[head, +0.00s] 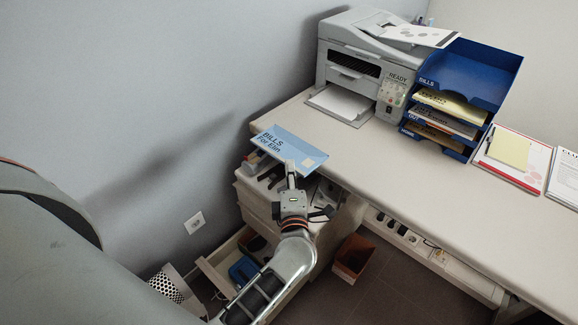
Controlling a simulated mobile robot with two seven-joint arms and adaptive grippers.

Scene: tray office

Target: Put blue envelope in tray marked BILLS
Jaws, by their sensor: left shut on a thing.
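My left gripper (291,178) is shut on the near edge of a light blue envelope (302,153). The envelope is lettered "BILLS For Elin" and is held roughly flat over an open drawer, at the left end of the desk. A blue tray stack (463,74) stands on the desk to the right of the printer. Its top tray (480,77) is marked BILLS and looks empty. The lower trays hold papers, and the bottom one is marked HOME. My right gripper is not in view.
A grey printer (352,54) stands at the back left of the desk (400,170), with paper on its output tray (341,103). A clipboard (513,157) with a yellow pad lies right of the trays. The desk's middle is clear. A drawer unit (255,205) and a brown bin (354,257) are below.

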